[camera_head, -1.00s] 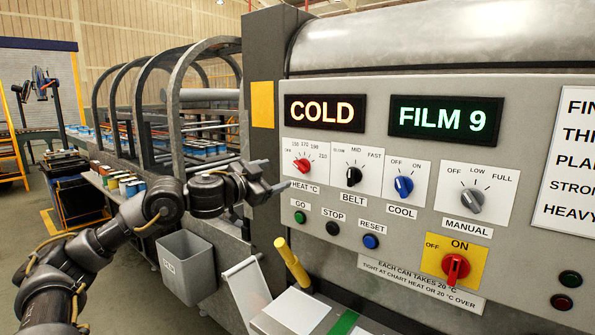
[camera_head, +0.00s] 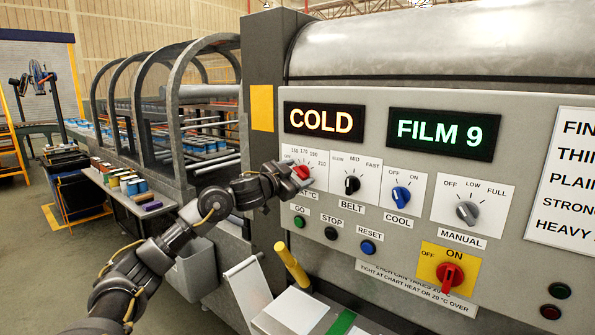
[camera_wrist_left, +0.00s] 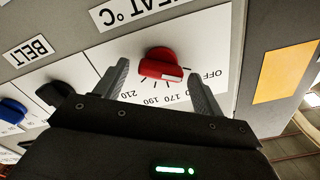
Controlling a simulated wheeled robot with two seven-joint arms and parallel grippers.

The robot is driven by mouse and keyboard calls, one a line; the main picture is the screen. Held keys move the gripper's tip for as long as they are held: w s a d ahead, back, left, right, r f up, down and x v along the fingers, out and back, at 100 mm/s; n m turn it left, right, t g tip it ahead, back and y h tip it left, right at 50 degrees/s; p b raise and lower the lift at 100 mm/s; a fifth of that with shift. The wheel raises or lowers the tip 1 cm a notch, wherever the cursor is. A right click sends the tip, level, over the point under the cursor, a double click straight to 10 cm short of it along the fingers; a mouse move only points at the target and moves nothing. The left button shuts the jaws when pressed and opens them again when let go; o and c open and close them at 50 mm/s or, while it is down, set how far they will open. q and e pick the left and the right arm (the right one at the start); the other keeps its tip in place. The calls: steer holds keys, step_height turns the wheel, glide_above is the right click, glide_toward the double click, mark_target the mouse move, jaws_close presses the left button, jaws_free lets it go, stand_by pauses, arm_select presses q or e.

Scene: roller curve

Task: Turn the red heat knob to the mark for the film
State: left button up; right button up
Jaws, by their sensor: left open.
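The red heat knob (camera_head: 301,172) is on a white dial plate on the machine's front panel. In the head view, my left gripper (camera_head: 293,180) is at this dial and covers its lower left part. In the left wrist view, the red knob (camera_wrist_left: 160,65) lies between the two open, spread fingers of the left gripper (camera_wrist_left: 158,70), with a visible gap on each side. Scale marks OFF, 170, 190 and 210 show around it; the 150 mark is hidden there. Where the knob points is hard to tell. The film display (camera_head: 441,131) reads FILM 9. My right gripper is out of view.
The heat display (camera_head: 322,120) reads COLD. To the right are the black belt knob (camera_head: 352,185), blue cool knob (camera_head: 401,197) and grey manual knob (camera_head: 467,213). Green GO (camera_head: 299,221) and black STOP (camera_head: 331,233) buttons lie below. A yellow handle (camera_head: 292,262) stands lower down.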

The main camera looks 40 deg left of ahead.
arm_select(q)
steer(key=shift+w, duration=0.1)
steer(key=c, duration=1)
steer(key=m+b, duration=0.2)
steer(key=m, duration=0.4)
steer(key=shift+f, duration=0.2)
steer(key=m+b, duration=0.2)
steer(key=m, duration=0.3)
steer(key=shift+d+f+m, duration=0.1)
steer(key=shift+d+m, duration=0.05)
steer(key=shift+m, duration=0.15)
